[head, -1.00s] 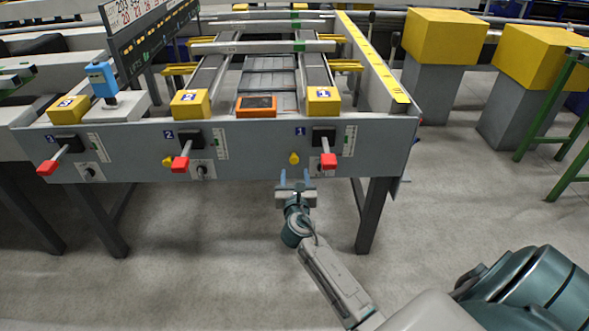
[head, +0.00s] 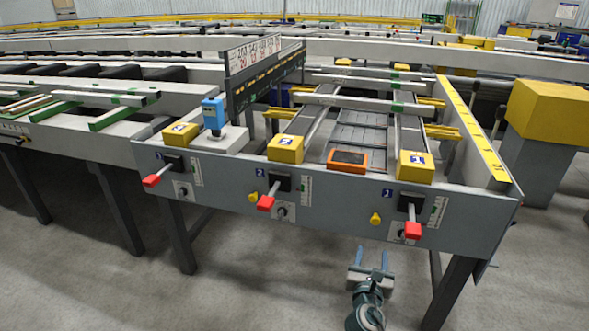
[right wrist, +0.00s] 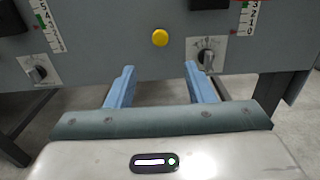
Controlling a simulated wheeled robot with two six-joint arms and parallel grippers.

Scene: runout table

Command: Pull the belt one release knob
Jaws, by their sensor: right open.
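The belt one release knob, a small yellow knob (head: 375,219), sits on the front of the grey panel, left of the red-tipped lever (head: 411,228) of belt 1. It also shows in the right wrist view (right wrist: 160,38), ahead of the fingers and about centred between them. My right gripper (head: 371,254) is open and empty, with its blue fingers pointing at the panel just below the knob in the head view. The fingers in the right wrist view (right wrist: 159,70) do not enclose the knob. My left gripper is out of view.
Another yellow knob (head: 253,197) and a red-tipped lever (head: 266,201) belong to belt 2. A black rotary switch (right wrist: 207,57) sits right of the belt one knob. An orange-framed device (head: 348,160) lies above the panel. Open floor lies below, between the table legs.

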